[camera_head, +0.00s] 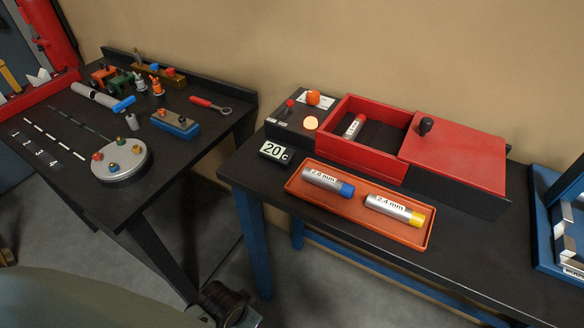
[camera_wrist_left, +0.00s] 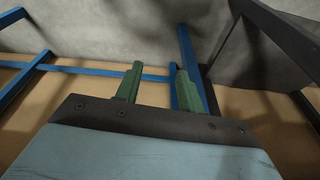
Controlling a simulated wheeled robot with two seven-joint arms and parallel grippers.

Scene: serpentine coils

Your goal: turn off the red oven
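The red oven (camera_head: 455,160) sits at the back of the right table in the head view. Its red lid covers the right part, with a black knob (camera_head: 426,125) on top; the left part is open and holds a silver and red cylinder (camera_head: 354,127). Its dark control box (camera_head: 289,127) on the left carries a small red-tipped switch (camera_head: 290,103), an orange knob (camera_head: 313,97) and a glowing orange lamp (camera_head: 310,123). A display (camera_head: 274,152) reads 20 c. My left gripper (camera_wrist_left: 160,80) shows green fingers apart and empty in the left wrist view. My right gripper is not in view.
An orange tray (camera_head: 362,222) with two labelled cylinders lies before the oven. A blue rack (camera_head: 562,225) stands at the right edge. The left table (camera_head: 75,165) holds tools, toys and a round disc (camera_head: 121,162). A floor gap separates the tables.

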